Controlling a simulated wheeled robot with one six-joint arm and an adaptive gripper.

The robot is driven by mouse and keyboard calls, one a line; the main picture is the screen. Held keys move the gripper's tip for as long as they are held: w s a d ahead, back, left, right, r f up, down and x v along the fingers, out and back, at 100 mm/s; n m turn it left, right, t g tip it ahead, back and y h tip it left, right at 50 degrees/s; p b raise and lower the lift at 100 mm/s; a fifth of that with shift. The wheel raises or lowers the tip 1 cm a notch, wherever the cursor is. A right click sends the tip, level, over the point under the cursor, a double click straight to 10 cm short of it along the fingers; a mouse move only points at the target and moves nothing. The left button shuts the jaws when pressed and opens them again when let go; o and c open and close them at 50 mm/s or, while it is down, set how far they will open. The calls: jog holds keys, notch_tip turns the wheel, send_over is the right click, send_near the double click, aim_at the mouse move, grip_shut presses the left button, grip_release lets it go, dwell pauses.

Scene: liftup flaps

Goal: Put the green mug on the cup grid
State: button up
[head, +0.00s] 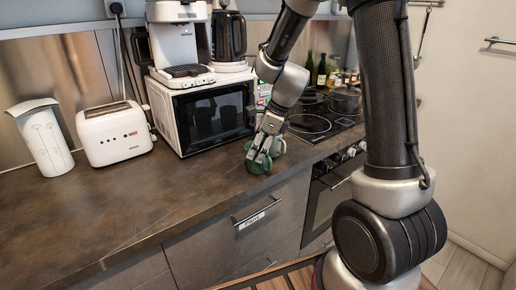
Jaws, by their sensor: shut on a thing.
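The green mug (258,166) is near the front edge of the dark counter, in front of the microwave. My gripper (260,158) comes down from above and is shut on the mug; its fingers cover part of the mug. I cannot tell whether the mug's base touches the counter. The cup grid (188,71) appears to be the dark grille at the foot of the white coffee machine (178,38), which stands on top of the microwave. No cup shows on the grid.
The white microwave (205,115) stands behind my gripper. A white toaster (114,133) and a white container (42,138) are at left. The left counter front is clear.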

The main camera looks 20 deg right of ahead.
jog(key=o, duration=1.2)
